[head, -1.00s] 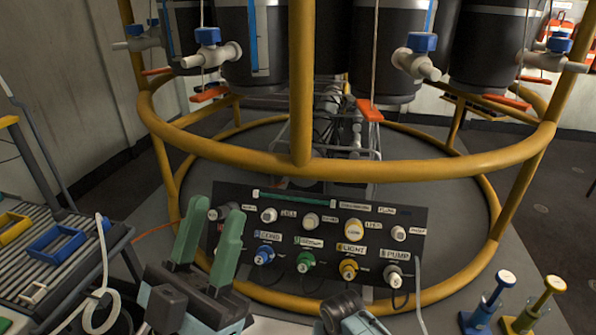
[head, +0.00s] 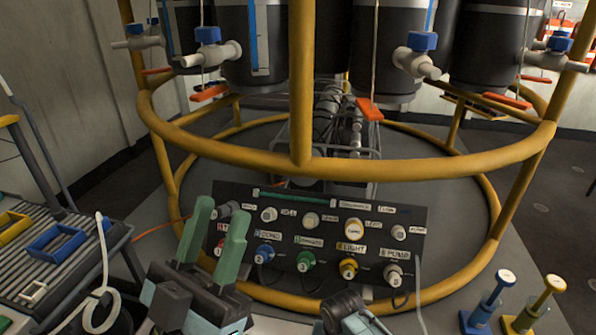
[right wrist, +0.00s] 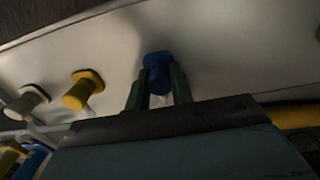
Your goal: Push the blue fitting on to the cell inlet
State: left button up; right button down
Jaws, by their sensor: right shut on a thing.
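In the right wrist view, a blue fitting (right wrist: 157,62) sits between the two green fingers of my right gripper (right wrist: 160,84), which are shut on it. The fitting stands against a pale surface; whether it is seated on anything there is hidden. In the head view my right gripper's fingers do not show. My left gripper (head: 221,206) is open and empty, with its green fingers pointing up, in front of the left end of the black connector panel (head: 325,222). I cannot tell which part is the cell inlet.
A yellow fitting (right wrist: 83,90) and a white fitting (right wrist: 27,102) stand left of the blue one. A yellow ring rail (head: 400,166) surrounds dark cylinders with blue-knobbed valves. A slatted bench with a blue tray (head: 57,241) is at left. Blue and yellow posts stand at lower right.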

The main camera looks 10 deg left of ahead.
jog(key=shift+r+p, duration=0.9)
jog(key=shift+p, duration=0.05)
jog(key=shift+r+p, duration=0.65)
jog(key=shift+p, duration=0.1)
pick_arm(q)
jog(key=shift+w+f+g+y, duration=1.1)
jog(key=shift+w+f+g, duration=1.3)
jog(key=shift+f+g, duration=1.45)
pick_arm(e)
jog(key=shift+r, duration=0.2)
jog(key=shift+r+p, duration=0.3)
jog(key=shift+p, duration=0.2)
jog(key=shift+r+p, duration=0.35)
jog(key=shift+p, duration=0.05)
jog(key=shift+r+p, duration=0.3)
pick_arm(q)
notch_tip(320, 180, down, 11)
jog(key=s+a+g+y, duration=0.2)
jog(key=g, duration=0.5)
jog(key=shift+s+a+r+y+p, duration=0.15)
jog(key=shift+s+r+y+p, duration=0.05)
jog(key=shift+y+p, duration=0.2)
pick_arm(e)
jog(key=shift+r, duration=0.3)
